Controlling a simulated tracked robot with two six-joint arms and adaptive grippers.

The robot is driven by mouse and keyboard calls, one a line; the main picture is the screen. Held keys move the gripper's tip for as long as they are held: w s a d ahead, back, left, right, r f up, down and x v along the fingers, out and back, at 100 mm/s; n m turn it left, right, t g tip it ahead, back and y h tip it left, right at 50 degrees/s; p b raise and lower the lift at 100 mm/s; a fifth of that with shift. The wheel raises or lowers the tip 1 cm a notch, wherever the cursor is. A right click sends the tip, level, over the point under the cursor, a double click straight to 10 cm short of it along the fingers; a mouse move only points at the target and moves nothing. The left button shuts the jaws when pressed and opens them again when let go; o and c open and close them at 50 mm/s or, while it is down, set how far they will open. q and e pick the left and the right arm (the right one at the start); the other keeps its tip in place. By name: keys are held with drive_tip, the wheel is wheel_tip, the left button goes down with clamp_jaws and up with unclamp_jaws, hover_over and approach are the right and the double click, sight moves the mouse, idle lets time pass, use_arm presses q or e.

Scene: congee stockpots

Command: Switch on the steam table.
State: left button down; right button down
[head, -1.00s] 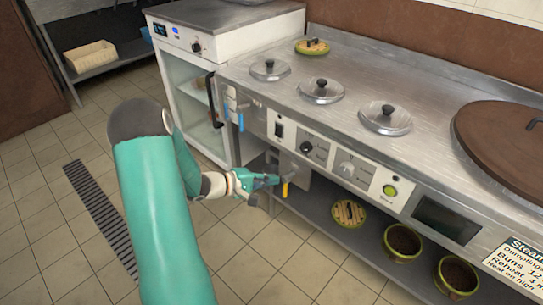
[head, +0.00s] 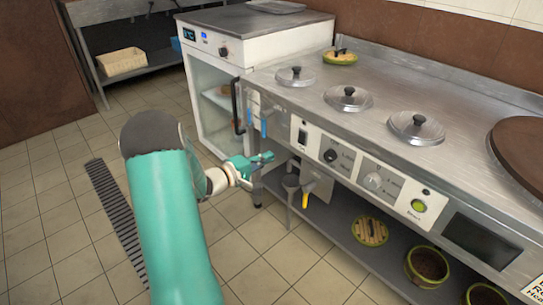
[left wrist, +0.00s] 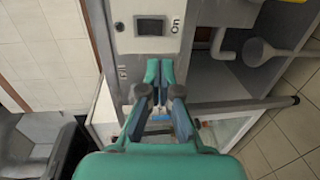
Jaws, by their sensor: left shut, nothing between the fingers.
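The steam table (head: 390,105) is a long steel counter with round lids on top and a control panel on its front. A dark rocker switch (head: 303,136) sits at the panel's left end, upper part of a white plate. In the left wrist view the switch (left wrist: 150,27) lies just beyond the fingertips, with "on" lettering beside it. My left gripper (head: 267,157), teal, is shut and empty, left of and below the switch in the head view. Its fingertips also show in the left wrist view (left wrist: 160,68); they appear apart from the switch. My right gripper is not in view.
The panel also has a black knob (head: 330,155), a grey knob (head: 373,180) and a green button (head: 418,206). Blue handles (head: 264,124) and a yellow-handled tap (head: 305,200) stick out nearby. A glass-front cabinet (head: 215,100) stands left. Pots are on the lower shelf.

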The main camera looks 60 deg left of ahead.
sight(300, 143)
use_arm(q)
drive_tip(key=b+x, duration=0.1)
drive_tip(key=x, duration=1.1)
drive_tip(key=shift+w, duration=0.2)
drive_tip(key=shift+f+b, duration=0.1)
drive_tip(key=shift+b, duration=0.2)
